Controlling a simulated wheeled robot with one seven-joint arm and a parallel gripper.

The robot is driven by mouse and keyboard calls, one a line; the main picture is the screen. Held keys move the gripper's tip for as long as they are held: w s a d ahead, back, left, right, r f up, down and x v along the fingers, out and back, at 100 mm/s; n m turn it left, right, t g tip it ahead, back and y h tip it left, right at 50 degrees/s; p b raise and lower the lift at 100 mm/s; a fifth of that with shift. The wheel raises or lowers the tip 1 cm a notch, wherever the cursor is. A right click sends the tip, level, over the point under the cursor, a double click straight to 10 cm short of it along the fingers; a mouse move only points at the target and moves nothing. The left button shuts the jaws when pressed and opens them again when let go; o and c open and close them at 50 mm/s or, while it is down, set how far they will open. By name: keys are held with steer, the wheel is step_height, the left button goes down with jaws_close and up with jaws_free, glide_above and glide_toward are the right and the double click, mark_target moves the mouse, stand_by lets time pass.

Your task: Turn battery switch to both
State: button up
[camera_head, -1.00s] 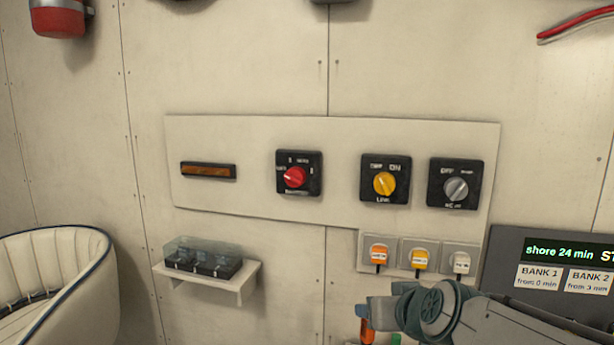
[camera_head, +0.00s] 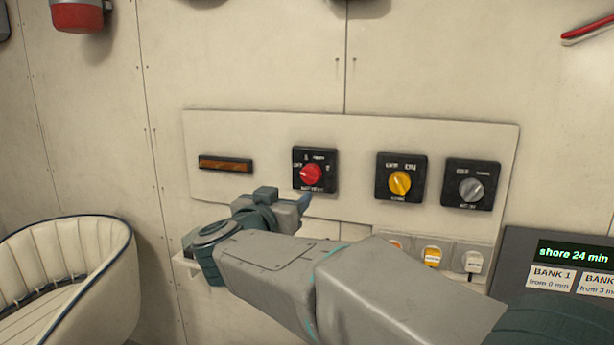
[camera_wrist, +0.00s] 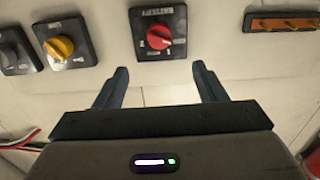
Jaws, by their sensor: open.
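The battery switch is a red round knob (camera_head: 311,174) on a black square plate (camera_head: 326,157), mounted on a pale wall panel (camera_head: 450,138). In the head view its pointer seems to point left, toward the OFF side; the small labels are hard to read. In the wrist view the red knob (camera_wrist: 159,36) is upside down, just beyond and between the fingers. My gripper (camera_head: 290,200) is just below and in front of the switch. In the wrist view my gripper (camera_wrist: 160,78) is open and empty, its fingers apart from the knob.
A yellow-knob switch (camera_head: 400,182) and a grey-knob switch (camera_head: 470,188) sit to the right on the same panel. An amber bar (camera_head: 225,164) is to the left. A display (camera_head: 575,255) reads "shore 24 min". A cream seat (camera_head: 75,262) stands at lower left.

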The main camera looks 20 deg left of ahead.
mark_target(308, 177)
steer(key=w+p, duration=0.3)
steer(key=w, duration=1)
steer(key=shift+w, duration=0.25)
steer(key=c, duration=1)
